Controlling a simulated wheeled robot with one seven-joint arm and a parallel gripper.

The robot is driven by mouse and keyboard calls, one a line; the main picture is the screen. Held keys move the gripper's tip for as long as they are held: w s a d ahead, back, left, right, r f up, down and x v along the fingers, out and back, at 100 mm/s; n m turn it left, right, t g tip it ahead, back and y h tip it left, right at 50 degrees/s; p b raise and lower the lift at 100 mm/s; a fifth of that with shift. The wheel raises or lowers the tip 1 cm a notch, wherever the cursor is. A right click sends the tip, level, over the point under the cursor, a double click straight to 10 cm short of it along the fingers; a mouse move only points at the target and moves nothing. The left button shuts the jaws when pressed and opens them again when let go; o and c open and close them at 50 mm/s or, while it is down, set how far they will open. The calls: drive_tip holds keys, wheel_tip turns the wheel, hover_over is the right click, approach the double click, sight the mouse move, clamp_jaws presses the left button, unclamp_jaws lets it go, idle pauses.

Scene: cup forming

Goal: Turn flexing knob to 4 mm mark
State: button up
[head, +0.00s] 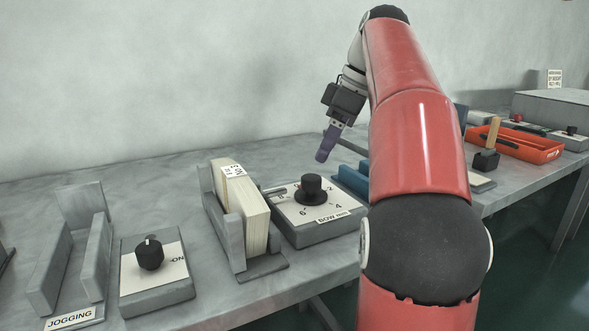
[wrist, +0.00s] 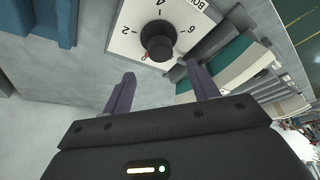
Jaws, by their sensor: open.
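The flexing knob (head: 312,188) is a black round knob on a white dial plate lettered "BOW mm", on a grey box (head: 320,232). In the wrist view the knob (wrist: 158,38) stands just ahead of the fingertips, with the marks 2, 4 and 6 around it. A small red mark shows at the knob's lower left edge there; I cannot tell for sure where the pointer stands. My gripper (head: 323,155) hangs above and behind the dial box. Its purple fingers (wrist: 160,76) are apart, empty and not touching the knob.
A holder with a stack of cream sheets (head: 242,208) stands close left of the dial box. Farther left are an "ON" knob box (head: 150,253) and a jogging tray (head: 70,270). A blue piece (head: 350,178) lies to the right, an orange tray (head: 525,145) farther right. The wall is behind.

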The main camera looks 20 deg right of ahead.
sight(312, 177)
drive_tip(key=b+x, duration=0.2)
drive_tip(key=x, duration=0.5)
drive_tip(key=shift+a+f, duration=0.15)
drive_tip(key=shift+f, duration=0.1)
drive_tip(key=c, duration=1)
